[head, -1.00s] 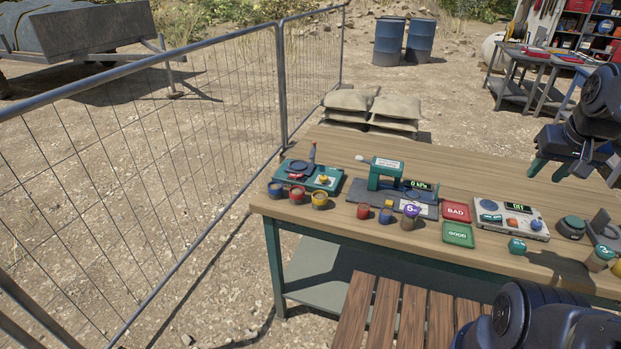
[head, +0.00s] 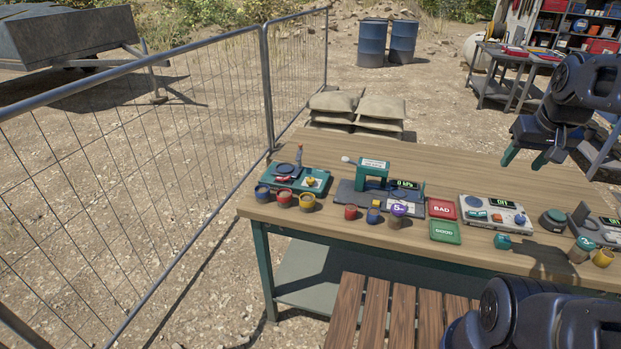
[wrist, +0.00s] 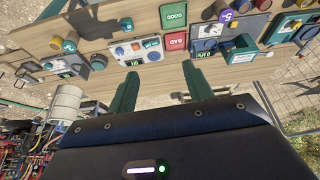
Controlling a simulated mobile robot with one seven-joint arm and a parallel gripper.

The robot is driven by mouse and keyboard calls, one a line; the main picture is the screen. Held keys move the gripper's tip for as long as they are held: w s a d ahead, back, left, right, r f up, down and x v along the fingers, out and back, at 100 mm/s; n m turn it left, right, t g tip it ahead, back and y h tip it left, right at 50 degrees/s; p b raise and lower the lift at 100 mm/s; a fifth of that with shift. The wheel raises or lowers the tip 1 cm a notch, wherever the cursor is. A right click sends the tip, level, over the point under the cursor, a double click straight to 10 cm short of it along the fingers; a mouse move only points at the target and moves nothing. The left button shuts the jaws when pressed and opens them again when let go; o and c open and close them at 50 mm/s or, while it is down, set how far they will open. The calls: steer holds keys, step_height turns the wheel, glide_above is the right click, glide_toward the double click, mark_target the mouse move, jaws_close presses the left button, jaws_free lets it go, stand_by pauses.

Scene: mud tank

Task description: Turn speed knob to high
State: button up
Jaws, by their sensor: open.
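A pale control box (head: 484,220) with a dark display reading "Off" sits on the right half of the wooden workbench (head: 330,150). The box also shows, upside down, in the wrist view (wrist: 150,54). My gripper (head: 524,158) is open and empty, with green fingers, held above the bench behind and right of the box. Its fingers in the wrist view (wrist: 161,82) touch nothing.
Left of the box lie red BAD (head: 441,208) and green GOOD (head: 445,232) pads. A green press (head: 373,173) with a kPa display and a teal unit (head: 298,178) stand further left. Small cups line the front edge. The bench's rear is clear.

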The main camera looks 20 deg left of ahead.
steer(key=w+a+r+n+g, duration=0.15)
steer(key=w+a+n, duration=0.35)
steer(key=w+a, duration=0.5)
steer(key=n+g, duration=0.3)
steer(key=n, duration=0.9)
glide_above(310, 179)
step_height(310, 179, down, 21)
step_height(310, 179, down, 11)
steer(key=shift+d+r, duration=0.1)
steer(key=shift+r, duration=0.05)
steer(key=shift+c, duration=0.4)
steer(key=c, duration=0.9)
